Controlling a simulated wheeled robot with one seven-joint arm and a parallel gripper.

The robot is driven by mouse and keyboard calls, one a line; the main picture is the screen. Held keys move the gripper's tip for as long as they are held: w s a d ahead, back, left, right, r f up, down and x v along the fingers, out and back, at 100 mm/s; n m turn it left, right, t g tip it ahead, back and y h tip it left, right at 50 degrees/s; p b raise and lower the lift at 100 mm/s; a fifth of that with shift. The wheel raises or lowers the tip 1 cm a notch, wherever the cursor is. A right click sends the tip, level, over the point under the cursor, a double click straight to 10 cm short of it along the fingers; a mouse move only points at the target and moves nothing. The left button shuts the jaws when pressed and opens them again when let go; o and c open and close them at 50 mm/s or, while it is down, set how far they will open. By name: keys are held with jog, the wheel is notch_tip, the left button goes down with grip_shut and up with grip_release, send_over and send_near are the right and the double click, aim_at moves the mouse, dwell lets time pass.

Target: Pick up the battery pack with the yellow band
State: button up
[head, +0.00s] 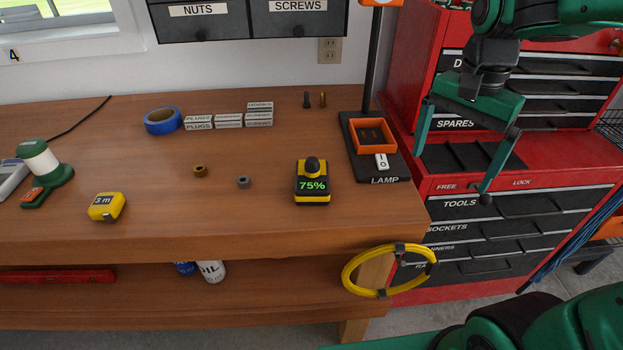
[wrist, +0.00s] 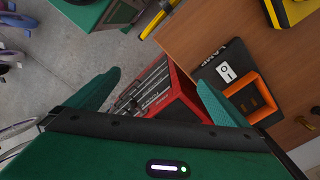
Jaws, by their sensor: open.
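The battery pack with the yellow band (head: 312,184) stands on the wooden workbench, right of the middle in the head view. It is black and yellow, with a dark knob on top and a green "75%" display. A yellow and black thing at the top right edge of the wrist view (wrist: 296,10) looks like part of it, cut off by the frame. My gripper (head: 452,175) is open and empty, in front of the red tool chest and well to the right of the pack. Its two green fingers also show spread in the wrist view (wrist: 158,78).
The lamp base (head: 391,165) with an orange tray (head: 373,136) stands between pack and gripper, its post rising behind. A yellow cable coil (head: 349,276) hangs at the bench edge. Wood around the pack is clear.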

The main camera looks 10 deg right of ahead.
jog(key=w+a+r+m, duration=0.1)
jog(key=w+a, duration=0.2)
jog(key=a, duration=0.4)
jog(key=w+a+r+m, duration=0.2)
jog(key=w+a, duration=0.1)
jog(key=a, duration=0.3)
jog(key=m, duration=0.2)
send_near(312, 173)
jog(key=shift+w+d+f, duration=0.2)
jog(key=shift+w+d, duration=0.1)
jog(key=shift+w, duration=0.2)
jog(key=shift+w+d+f, duration=0.2)
jog(key=shift+w+d, duration=0.1)
jog(key=shift+w, duration=0.2)
jog(key=shift+a+f, duration=0.1)
jog(key=shift+a, duration=0.25)
jog(key=f, duration=1)
jog(key=shift+s+f, duration=0.2)
jog(key=shift+f, duration=0.1)
jog(key=c, duration=1.3)
